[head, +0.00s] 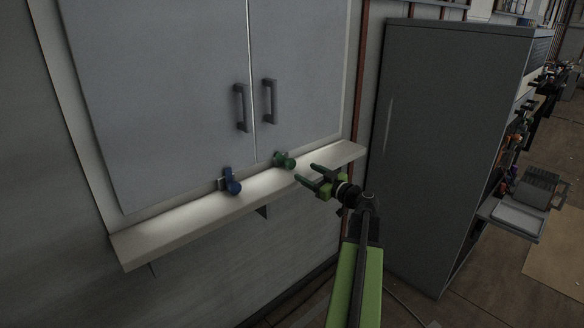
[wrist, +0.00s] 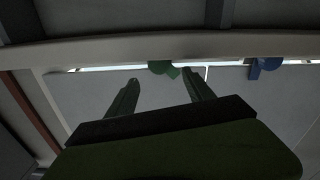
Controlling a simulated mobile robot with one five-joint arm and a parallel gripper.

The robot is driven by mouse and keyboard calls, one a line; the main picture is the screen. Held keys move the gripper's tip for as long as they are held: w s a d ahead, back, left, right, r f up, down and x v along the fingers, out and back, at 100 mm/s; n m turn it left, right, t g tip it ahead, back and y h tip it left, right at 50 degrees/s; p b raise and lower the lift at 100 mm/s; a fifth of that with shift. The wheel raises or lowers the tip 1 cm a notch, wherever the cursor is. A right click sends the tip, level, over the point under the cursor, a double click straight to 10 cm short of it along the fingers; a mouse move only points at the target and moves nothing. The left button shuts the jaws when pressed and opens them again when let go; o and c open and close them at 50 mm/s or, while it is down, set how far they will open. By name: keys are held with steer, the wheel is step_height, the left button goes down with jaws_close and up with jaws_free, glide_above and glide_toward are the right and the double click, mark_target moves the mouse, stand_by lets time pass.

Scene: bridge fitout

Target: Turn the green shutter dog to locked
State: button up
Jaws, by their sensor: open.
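The green shutter dog (head: 284,160) sits at the foot of the right grey shutter door (head: 298,75), just above the pale ledge. Its short lever looks turned sideways, but its exact angle is too small to tell. In the wrist view the green dog (wrist: 160,67) shows ahead, between the fingertips and a little beyond them. My gripper (head: 308,173) is open and empty, to the right of the green dog and apart from it. Both fingers (wrist: 160,78) also show in the wrist view.
A blue shutter dog (head: 232,183) sits left of the green one, with its lever upright. The pale ledge (head: 190,220) runs under both doors. Two door handles (head: 240,107) hang above. A tall dark cabinet (head: 445,140) stands close on the right.

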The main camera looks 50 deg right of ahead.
mark_target(293, 165)
steer(key=w, duration=0.8)
steer(key=shift+w+d, duration=0.1)
steer(key=shift+d, duration=0.25)
jaws_close()
steer(key=m, duration=0.4)
steer(key=shift+m, duration=0.3)
jaws_free()
